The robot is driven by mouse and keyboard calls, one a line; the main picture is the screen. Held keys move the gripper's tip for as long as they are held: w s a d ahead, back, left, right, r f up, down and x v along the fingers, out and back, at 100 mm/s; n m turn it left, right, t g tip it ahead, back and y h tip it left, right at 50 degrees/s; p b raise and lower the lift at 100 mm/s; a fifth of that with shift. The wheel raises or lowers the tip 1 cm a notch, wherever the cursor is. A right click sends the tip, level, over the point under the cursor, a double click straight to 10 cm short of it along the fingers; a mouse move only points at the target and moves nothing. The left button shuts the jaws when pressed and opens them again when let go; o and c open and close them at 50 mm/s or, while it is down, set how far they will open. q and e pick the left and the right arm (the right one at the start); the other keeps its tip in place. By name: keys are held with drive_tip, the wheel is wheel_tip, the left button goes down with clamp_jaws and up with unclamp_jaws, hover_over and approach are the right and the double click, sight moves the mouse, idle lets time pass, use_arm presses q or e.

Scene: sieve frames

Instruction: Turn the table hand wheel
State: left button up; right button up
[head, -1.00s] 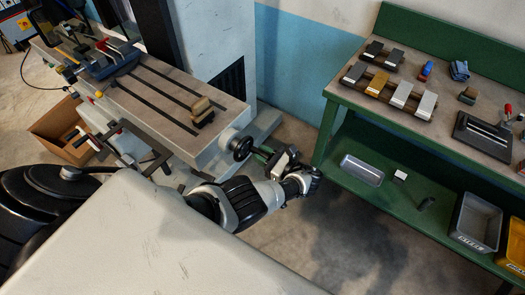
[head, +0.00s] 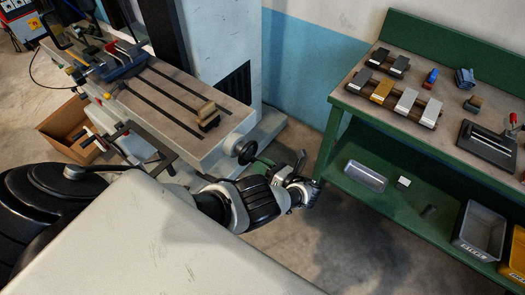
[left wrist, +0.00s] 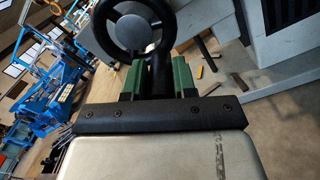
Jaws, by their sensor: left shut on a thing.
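The black table hand wheel (head: 247,152) sits on the near right end of the grey machine table (head: 205,147) in the head view. It also shows at the top of the left wrist view (left wrist: 132,34) as a dark ring with a hub. My left gripper (head: 270,163) is beside the wheel on its right. In the left wrist view, the green fingers of this gripper (left wrist: 158,82) are shut on the wheel's dark handle (left wrist: 159,68), which stands between them. The handle is partly hidden by the fingers. My right gripper is not in view.
A green workbench (head: 335,140) stands close on the right, with blocks on top and bins on its lower shelf. A blue-grey vise (head: 118,62) and a small block (head: 208,112) are on the machine table. A cardboard box (head: 70,130) is at the left.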

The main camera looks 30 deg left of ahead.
use_arm(q)
drive_tip(key=shift+s+d+f, duration=0.15)
drive_tip(key=shift+d+f, duration=0.05)
drive_tip(key=shift+d, duration=0.1)
drive_tip(key=o, duration=0.6)
drive_tip(key=shift+c, duration=0.2)
drive_tip(key=o, duration=0.4)
drive_tip(key=shift+d+r, duration=0.15)
drive_tip(key=shift+c, duration=0.2)
drive_tip(key=shift+a, duration=0.25)
